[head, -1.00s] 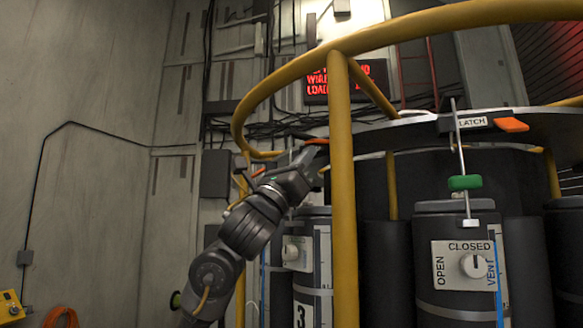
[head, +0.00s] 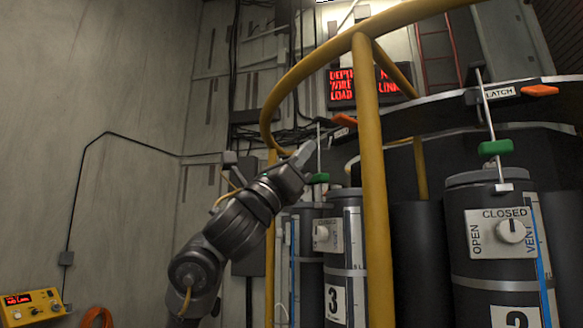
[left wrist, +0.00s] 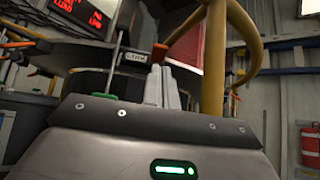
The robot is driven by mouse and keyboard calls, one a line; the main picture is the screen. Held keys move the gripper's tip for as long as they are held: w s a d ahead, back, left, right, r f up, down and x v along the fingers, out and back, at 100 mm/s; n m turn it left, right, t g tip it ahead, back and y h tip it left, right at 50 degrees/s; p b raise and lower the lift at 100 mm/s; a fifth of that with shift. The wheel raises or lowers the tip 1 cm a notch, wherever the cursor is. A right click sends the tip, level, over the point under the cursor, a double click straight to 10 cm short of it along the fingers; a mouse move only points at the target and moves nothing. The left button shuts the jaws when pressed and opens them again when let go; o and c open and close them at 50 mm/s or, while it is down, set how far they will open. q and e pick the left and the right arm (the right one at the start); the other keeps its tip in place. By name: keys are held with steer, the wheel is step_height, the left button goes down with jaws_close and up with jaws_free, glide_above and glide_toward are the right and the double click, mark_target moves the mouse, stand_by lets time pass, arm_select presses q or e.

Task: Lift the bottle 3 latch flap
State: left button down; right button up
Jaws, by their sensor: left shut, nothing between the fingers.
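Bottle 3 (head: 345,262) is a grey cylinder with a white "3" label, standing behind the yellow post in the head view. Above it, on the dark ring, is its latch flap with an orange tab (head: 344,120) and a pale label. A thin rod with a green piece (head: 318,178) hangs beside the flap. My left gripper (head: 304,153) is shut and empty, just left of and below the flap, apart from it in the picture. In the left wrist view the closed fingers (left wrist: 162,87) point up toward the orange tab (left wrist: 159,52). My right gripper is out of view.
A yellow rail (head: 275,95) and its post (head: 370,200) stand close to my left arm. Another bottle (head: 490,240) with a vent knob and its own latch (head: 500,92) is at right. A yellow box (head: 32,306) is at lower left.

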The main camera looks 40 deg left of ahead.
arm_select(q)
steer(key=shift+s+a+f, duration=0.15)
steer(key=shift+s+a, duration=0.05)
steer(key=shift+s, duration=0.4)
steer(key=shift+s+a+f, duration=0.1)
steer(key=shift+s+a, duration=0.05)
steer(key=shift+s, duration=0.45)
